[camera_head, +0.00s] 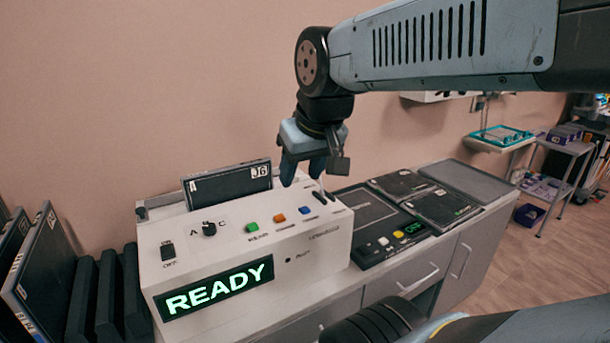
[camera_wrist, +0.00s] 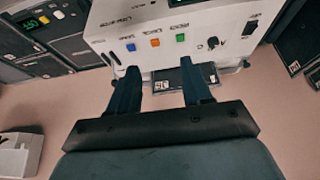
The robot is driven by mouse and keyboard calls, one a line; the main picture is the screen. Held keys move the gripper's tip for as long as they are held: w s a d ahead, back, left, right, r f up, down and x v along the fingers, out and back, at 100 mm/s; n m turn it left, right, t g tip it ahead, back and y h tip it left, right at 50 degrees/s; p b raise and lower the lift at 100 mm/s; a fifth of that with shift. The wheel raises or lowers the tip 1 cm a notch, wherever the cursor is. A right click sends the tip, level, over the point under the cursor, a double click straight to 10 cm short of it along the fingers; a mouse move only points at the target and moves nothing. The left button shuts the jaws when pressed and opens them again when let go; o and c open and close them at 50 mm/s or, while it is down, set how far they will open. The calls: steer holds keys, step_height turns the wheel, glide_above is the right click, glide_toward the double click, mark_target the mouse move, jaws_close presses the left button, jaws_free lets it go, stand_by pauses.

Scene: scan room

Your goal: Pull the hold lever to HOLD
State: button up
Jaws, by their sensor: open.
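The white console (camera_head: 310,258) has a lit READY display (camera_head: 214,288) on its front. The hold lever (camera_head: 323,187) is a thin upright handle in a dark slot at the right end of the console's top; its setting is too small to read. In the wrist view, its dark slot (camera_wrist: 115,58) shows beside the left finger's tip. My gripper (camera_head: 302,176) is open and empty, pointing down above the right part of the console. In the wrist view its two fingers (camera_wrist: 160,68) are spread apart. The lever appears outside the fingers, close to one of them; contact cannot be told.
Green (camera_head: 252,228), orange (camera_head: 279,218) and blue (camera_head: 305,210) buttons, a rotary knob (camera_head: 209,229) and an on/off switch (camera_head: 168,251) share the panel. A dark cassette (camera_head: 228,184) stands behind it. Dark panels (camera_head: 400,185) lie to the right. Air above the console's left is clear.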

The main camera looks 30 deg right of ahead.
steer(key=w+d+r+g, duration=0.2)
steer(key=w+d, duration=0.2)
steer(key=w, duration=0.4)
steer(key=n+g+y, duration=0.1)
steer(key=n+g, duration=0.1)
steer(key=g, duration=0.1)
glide_above(320, 181)
steer(key=w+d, duration=0.1)
steer(key=w, duration=0.1)
step_height(320, 181, down, 6)
steer(key=f, duration=1.2)
steer(key=shift+s+a+f, duration=0.35)
steer(key=shift+s+f, duration=0.05)
jaws_close()
